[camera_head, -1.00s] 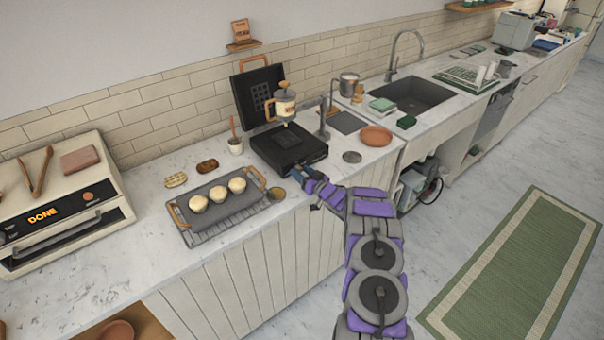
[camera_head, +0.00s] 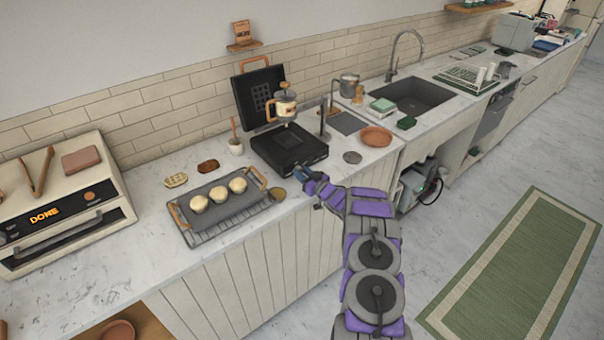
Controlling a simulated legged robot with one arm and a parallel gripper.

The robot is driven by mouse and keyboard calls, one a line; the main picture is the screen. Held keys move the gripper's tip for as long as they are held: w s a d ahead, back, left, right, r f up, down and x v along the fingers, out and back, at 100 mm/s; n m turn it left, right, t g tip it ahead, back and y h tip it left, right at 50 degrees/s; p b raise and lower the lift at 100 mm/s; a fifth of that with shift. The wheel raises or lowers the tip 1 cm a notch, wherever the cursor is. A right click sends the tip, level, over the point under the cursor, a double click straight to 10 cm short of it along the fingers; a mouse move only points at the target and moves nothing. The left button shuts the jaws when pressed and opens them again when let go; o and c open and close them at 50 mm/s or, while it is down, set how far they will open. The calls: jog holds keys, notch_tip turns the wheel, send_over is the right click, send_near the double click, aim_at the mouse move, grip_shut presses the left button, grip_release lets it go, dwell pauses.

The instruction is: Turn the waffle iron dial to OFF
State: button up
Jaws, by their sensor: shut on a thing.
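The black waffle iron (camera_head: 267,148) stands on the counter with its lid (camera_head: 245,98) raised upright against the wall side. My gripper (camera_head: 299,173) is at the front edge of its base, shut on the dial there. The dial is hidden by the fingers, so its pointer and markings cannot be read. My purple and grey arm reaches in from the bottom right of the view.
A tray (camera_head: 213,221) with round dough pieces and a small brown cup (camera_head: 277,194) sit left of my gripper. A cream canister (camera_head: 284,105) shows over the iron. An orange plate (camera_head: 376,137) lies to the right. The floor by the green rug (camera_head: 520,270) is clear.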

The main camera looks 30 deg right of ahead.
jog(key=shift+d+n, duration=0.1)
jog(key=shift+n, duration=1.3)
jog(key=o, duration=1.1)
jog(key=shift+c, duration=0.2)
jog(key=s+d+p, duration=0.2)
jog(key=s, duration=1.5)
jog(key=shift+d+r, duration=0.1)
